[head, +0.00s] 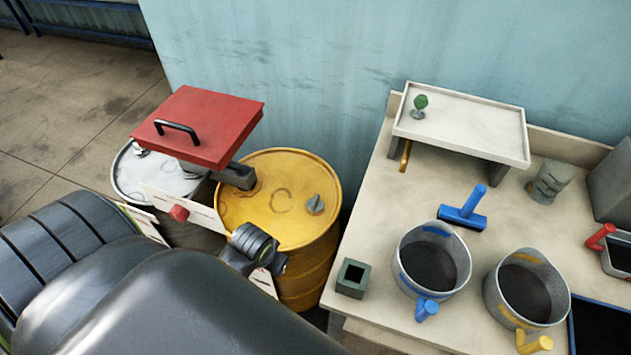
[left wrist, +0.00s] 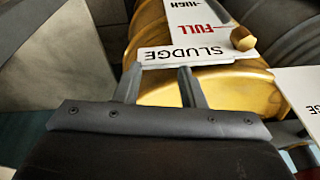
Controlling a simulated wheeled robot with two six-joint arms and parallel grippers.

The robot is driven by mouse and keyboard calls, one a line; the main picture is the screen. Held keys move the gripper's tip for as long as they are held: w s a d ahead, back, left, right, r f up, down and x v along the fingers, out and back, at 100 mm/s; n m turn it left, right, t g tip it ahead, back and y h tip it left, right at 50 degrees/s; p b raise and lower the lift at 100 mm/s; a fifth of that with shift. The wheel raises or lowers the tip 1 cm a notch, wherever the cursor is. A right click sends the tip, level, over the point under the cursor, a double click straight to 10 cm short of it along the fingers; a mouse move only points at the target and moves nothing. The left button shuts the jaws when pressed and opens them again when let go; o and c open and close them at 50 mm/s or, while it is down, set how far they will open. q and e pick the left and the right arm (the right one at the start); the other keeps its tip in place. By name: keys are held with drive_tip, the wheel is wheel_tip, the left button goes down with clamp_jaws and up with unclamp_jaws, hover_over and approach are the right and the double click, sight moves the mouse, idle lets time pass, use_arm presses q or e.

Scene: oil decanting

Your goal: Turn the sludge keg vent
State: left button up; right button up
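The yellow keg (head: 262,190) stands left of the bench in the head view. A grey winged knob (head: 316,204), apparently its vent, sits on the right of its lid. In the left wrist view, a white card reading SLUDGE (left wrist: 187,53), with FULL and HIGH marks, is in front of the yellow keg (left wrist: 145,25). My left gripper (left wrist: 160,74) is open and empty; its two fingers are apart near the card's lower edge. I cannot tell whether they touch it. In the head view my left arm hides most of this gripper. My right gripper is not in view.
The bench (head: 400,195) at right holds two grey pots (head: 433,262), (head: 525,290), a blue tool (head: 462,212) and a raised white tray (head: 465,125).

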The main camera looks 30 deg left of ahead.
use_arm(q)
drive_tip(key=w+r+g, duration=0.1)
drive_tip(key=w+r, duration=0.2)
drive_tip(key=w, duration=0.3)
drive_tip(key=w+r, duration=0.4)
drive_tip(key=w, duration=0.3)
wheel_tip(320, 180, up, 10)
drive_tip(key=n+g+h+p, duration=0.1)
drive_tip(key=n+g, duration=0.1)
hover_over(315, 198)
wheel_tip(315, 198, down, 11)
drive_tip(key=b, duration=1.1)
drive_tip(key=shift+d+f, duration=0.1)
wheel_tip(315, 198, down, 5)
drive_tip(key=shift+r, duration=0.2)
drive_tip(key=shift+f, duration=0.5)
clamp_jaws()
